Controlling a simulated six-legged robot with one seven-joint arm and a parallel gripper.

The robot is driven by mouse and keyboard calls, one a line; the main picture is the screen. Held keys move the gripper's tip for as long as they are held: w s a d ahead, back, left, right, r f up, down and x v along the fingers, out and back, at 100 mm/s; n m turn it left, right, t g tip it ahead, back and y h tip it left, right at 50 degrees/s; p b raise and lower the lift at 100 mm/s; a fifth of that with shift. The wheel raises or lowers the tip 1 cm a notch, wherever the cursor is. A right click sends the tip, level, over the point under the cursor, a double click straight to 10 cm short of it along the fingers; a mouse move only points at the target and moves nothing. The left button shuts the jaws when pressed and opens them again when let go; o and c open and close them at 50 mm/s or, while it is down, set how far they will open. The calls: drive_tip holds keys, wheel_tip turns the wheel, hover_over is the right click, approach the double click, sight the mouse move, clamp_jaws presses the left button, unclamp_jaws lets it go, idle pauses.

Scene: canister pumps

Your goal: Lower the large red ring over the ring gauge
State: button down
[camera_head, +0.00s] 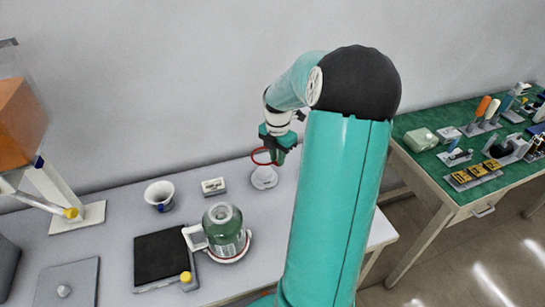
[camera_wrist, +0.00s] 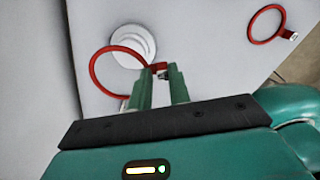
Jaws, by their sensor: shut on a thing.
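My gripper (camera_wrist: 160,78) is shut on the tab of the large red ring (camera_wrist: 91,72). The ring reaches out to the left of the fingertips. The ring gauge (camera_wrist: 140,33) is a white, round, stepped piece on the table. In the wrist view the ring overlaps the gauge's lower part, and the gauge's centre lies up and right of the ring's centre. In the head view my gripper (camera_head: 279,143) holds the ring (camera_head: 252,157) above the gauge (camera_head: 264,179), seemingly apart from it. The fingers partly hide the ring's right side.
A second, smaller red ring (camera_wrist: 251,26) with a tab lies at the right in the wrist view. In the head view, a white cup (camera_head: 159,193), a small pale block (camera_head: 213,186) and a green canister (camera_head: 224,232) stand left of the gauge. The wall is close behind.

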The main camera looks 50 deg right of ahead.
drive_tip(key=shift+w+f, duration=0.1)
drive_tip(key=shift+w, duration=0.2)
drive_tip(key=shift+s+d, duration=0.1)
drive_tip(key=shift+s, duration=0.15)
drive_tip(key=shift+w, duration=0.15)
drive_tip(key=shift+f, duration=3)
drive_tip(key=shift+f, duration=2)
